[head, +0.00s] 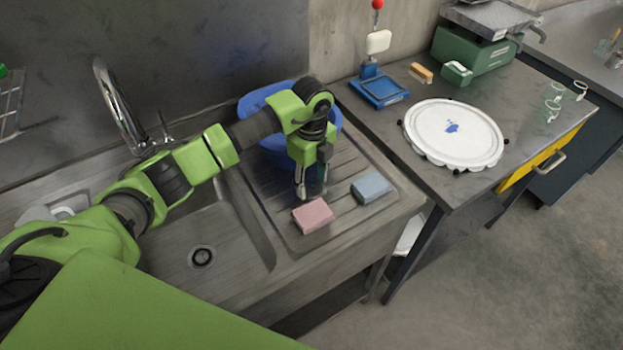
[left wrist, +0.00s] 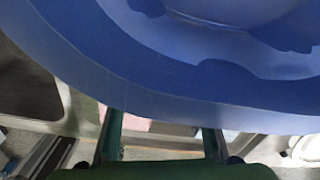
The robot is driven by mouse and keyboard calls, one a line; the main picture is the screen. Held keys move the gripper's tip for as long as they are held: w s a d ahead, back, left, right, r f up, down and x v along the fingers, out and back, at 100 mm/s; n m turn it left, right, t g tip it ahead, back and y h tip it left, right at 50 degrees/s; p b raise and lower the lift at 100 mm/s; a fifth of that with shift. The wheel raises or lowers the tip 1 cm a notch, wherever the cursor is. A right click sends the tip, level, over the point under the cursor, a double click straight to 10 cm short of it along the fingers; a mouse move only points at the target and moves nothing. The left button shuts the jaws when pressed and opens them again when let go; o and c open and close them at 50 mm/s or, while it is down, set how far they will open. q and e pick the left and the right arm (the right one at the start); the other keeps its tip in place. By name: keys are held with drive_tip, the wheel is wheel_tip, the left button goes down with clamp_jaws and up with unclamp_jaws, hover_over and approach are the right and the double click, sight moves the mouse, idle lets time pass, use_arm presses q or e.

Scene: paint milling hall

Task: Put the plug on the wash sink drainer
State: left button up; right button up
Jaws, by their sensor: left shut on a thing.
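My left gripper (head: 311,192) points down over the ribbed drainer (head: 283,205) of the steel wash sink, just behind a pink sponge (head: 313,216). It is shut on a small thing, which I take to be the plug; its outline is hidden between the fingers. In the left wrist view the two fingers (left wrist: 160,135) stand apart, with part of the pink sponge beyond. The sink basin (head: 200,225) is left of the drainer, and its drain hole (head: 202,257) is open. My right gripper is not in view.
A blue bowl (head: 262,103) stands behind the gripper at the drainer's back and fills much of the left wrist view (left wrist: 150,80). A blue sponge (head: 372,188) lies right of the pink one. A faucet (head: 118,105) rises behind the basin. The right bench carries a white round lid (head: 453,135).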

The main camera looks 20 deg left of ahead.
sight(312, 182)
use_arm(q)
drive_tip(key=o, duration=1.1)
drive_tip(key=shift+f, duration=0.1)
drive_tip(key=shift+c, duration=0.2)
wheel_tip(312, 182, up, 12)
drive_tip(key=b, duration=0.3)
drive_tip(key=shift+r, duration=0.2)
drive_tip(key=shift+r, duration=0.1)
